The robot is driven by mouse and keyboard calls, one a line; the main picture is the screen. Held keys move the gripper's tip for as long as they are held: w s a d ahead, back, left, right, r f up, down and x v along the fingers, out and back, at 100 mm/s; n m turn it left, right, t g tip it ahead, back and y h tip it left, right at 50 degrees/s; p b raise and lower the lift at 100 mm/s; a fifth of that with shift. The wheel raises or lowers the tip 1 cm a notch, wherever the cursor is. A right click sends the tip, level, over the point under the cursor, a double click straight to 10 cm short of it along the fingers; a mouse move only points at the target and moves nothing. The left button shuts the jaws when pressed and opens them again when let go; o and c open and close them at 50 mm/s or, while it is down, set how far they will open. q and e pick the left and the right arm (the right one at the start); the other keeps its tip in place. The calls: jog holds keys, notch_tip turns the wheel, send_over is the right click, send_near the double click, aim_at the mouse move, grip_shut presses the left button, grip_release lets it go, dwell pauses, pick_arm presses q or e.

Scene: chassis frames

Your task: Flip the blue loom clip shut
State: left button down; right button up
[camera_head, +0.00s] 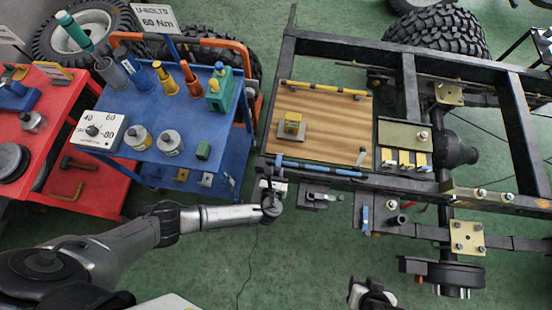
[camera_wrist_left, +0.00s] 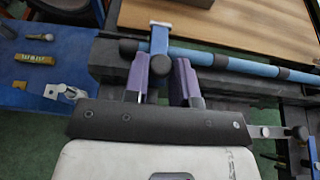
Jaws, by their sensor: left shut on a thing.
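The blue loom (camera_head: 325,169) runs along the near edge of the wooden board, and it also shows in the left wrist view (camera_wrist_left: 245,64). In the head view my left gripper (camera_head: 273,188) is at the frame rail's left corner. My right gripper (camera_head: 372,292) is at the bottom edge, away from the loom; its finger state is unclear.
A blue tool cart (camera_head: 205,110) stands close left of my left gripper. Green floor is open in front of the frame.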

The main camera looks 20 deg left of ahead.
pick_arm(q)
jog(key=shift+s+f, duration=0.2)
jog(key=shift+f, duration=0.15)
jog(key=c, duration=1.3)
grip_release()
jog(key=shift+o, duration=1.6)
jog(key=shift+r, duration=0.1)
jog(key=shift+w+r, duration=0.1)
jog(key=p+v, duration=0.2)
jog(key=v, duration=1.1)
jog(key=shift+s+r, duration=0.1)
jog(key=shift+s, duration=0.35)
